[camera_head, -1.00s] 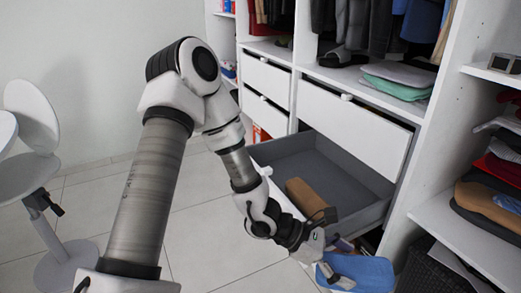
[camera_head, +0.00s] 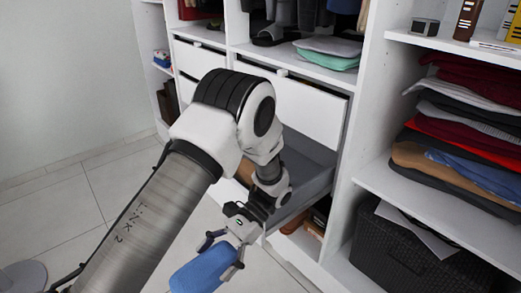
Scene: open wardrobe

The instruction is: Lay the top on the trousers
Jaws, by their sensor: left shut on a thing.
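A blue folded garment (camera_head: 198,274), which looks like the top, hangs below my left gripper (camera_head: 220,256) near the bottom of the picture. The gripper is shut on its edge and holds it in front of the open drawer. The trousers cannot be singled out for sure. A brown folded piece (camera_head: 245,172) shows partly in the open drawer, mostly hidden by my left arm. A stack of folded clothes (camera_head: 460,155) lies on the right shelf, with brown, blue, red and dark layers. My right gripper is not in view.
The grey-lined drawer (camera_head: 308,165) is pulled out, and a lower compartment below it also holds things. A dark basket (camera_head: 400,245) stands below the right shelf (camera_head: 400,182). Grey and green folded clothes (camera_head: 328,60) lie on the middle shelf. Tiled floor at left is open.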

